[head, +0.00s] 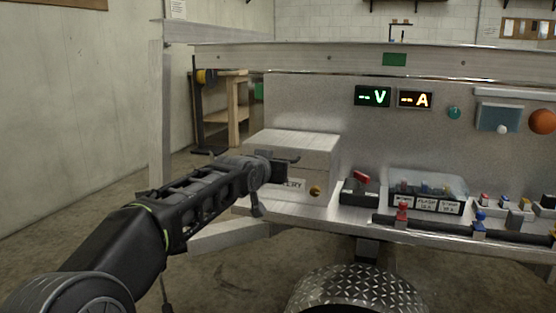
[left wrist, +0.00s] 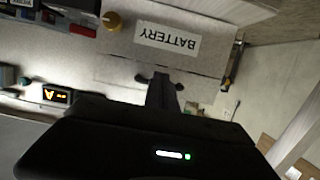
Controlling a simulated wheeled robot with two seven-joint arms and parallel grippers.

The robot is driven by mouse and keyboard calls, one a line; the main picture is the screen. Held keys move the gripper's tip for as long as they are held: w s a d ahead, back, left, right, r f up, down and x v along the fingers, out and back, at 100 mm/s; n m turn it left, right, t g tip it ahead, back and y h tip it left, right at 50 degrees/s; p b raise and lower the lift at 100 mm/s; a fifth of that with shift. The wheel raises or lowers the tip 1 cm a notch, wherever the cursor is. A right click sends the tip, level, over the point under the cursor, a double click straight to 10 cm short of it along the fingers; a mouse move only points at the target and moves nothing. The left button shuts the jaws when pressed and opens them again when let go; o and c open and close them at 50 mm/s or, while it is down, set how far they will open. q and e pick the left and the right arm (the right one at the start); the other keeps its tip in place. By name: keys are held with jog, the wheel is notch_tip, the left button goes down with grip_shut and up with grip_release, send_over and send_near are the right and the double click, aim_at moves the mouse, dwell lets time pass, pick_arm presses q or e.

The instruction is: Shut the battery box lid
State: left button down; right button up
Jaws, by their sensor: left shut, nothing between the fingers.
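The battery box (head: 325,178) is a pale metal box on the trailer's shelf, with a yellow round knob (head: 315,191) on its front. Its lid (head: 295,141) lies down over the top and looks level; I cannot tell whether a thin gap is left. In the left wrist view, which is upside down, the box front shows a BATTERY label (left wrist: 168,38) and the knob (left wrist: 112,21). My left gripper (head: 293,160) is shut and empty at the box's front, near the lid's front edge; contact is unclear. Its fingers also show in the wrist view (left wrist: 160,79). My right gripper is out of view.
Right of the box are a black holder with a red lever (head: 361,178), a clear-lidded fuse box (head: 428,190) and red and blue terminals (head: 402,211). Lit V and A displays (head: 373,97) are on the panel behind. A wheel fender (head: 358,289) is below.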

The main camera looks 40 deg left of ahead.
pick_arm(q)
jog(key=r+p+v, duration=0.1)
jog(key=v, duration=0.6)
jog(key=shift+r, duration=0.3)
jog(key=shift+s+d, duration=0.1)
